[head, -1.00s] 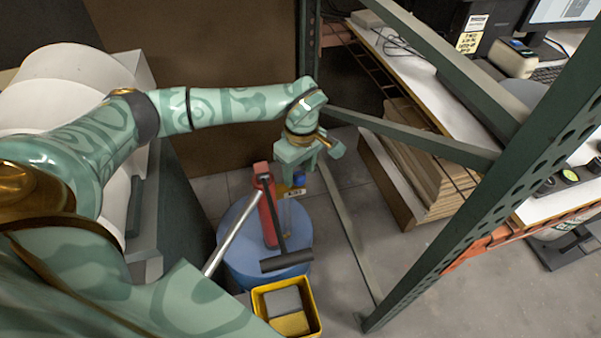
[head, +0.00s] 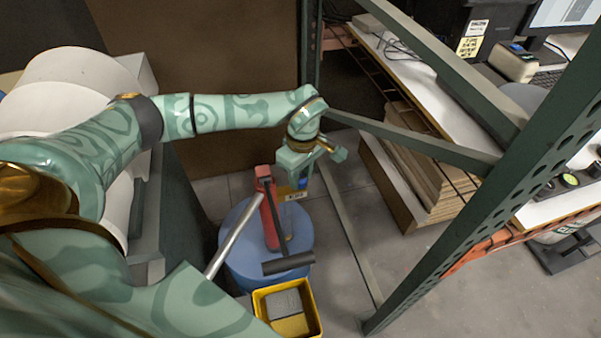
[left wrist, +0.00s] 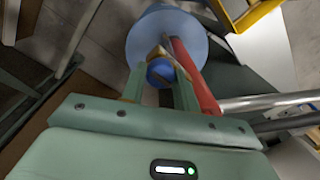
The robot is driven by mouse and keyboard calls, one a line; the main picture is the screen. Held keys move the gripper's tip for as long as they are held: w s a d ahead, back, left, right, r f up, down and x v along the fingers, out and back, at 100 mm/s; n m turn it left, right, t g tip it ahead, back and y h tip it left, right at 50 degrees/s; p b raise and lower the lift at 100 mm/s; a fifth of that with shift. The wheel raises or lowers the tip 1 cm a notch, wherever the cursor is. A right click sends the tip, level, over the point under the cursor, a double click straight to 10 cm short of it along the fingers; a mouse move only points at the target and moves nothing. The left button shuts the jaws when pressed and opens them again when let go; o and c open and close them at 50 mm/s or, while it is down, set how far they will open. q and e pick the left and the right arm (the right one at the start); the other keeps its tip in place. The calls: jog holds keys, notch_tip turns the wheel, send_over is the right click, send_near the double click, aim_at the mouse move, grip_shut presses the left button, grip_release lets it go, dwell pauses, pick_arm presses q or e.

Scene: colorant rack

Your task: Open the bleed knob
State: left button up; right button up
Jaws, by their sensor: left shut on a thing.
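The blue bleed knob (head: 302,184) is on the red hand pump (head: 268,215), beside a small yellow label (head: 291,194). My left gripper (head: 296,183) points down at the knob from above. In the left wrist view the blue knob (left wrist: 160,72) sits between the two fingers of my left gripper (left wrist: 160,82), which is shut on it. The fingers hide part of the knob, so how far it is turned cannot be read. The pump's black-gripped handle (head: 288,263) lies toward the front. My right gripper is not in view.
The pump stands on a blue round drum lid (head: 240,265). A yellow bin (head: 262,312) with grey and yellow contents is in front. A green rack post (head: 480,215) and crossbars stand at the right. Open floor (head: 335,260) lies between the drum and the rack.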

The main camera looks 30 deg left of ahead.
pick_arm(q)
jog(key=n+p, duration=0.2)
jog(key=n, duration=0.1)
jog(key=shift+r, duration=0.25)
jog(key=n+p, duration=0.4)
jog(key=n, duration=0.1)
jog(key=n+p, duration=0.3)
jog(key=n, duration=0.2)
jog(key=shift+f+n+p, duration=0.15)
jog(key=shift+n+p, duration=1.1)
jog(key=shift+n, duration=0.75)
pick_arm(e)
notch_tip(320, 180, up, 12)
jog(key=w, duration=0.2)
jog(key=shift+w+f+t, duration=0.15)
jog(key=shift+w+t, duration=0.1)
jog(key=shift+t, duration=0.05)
pick_arm(q)
jog(key=o, duration=1)
jog(key=shift+c, duration=0.2)
jog(key=shift+f, duration=0.1)
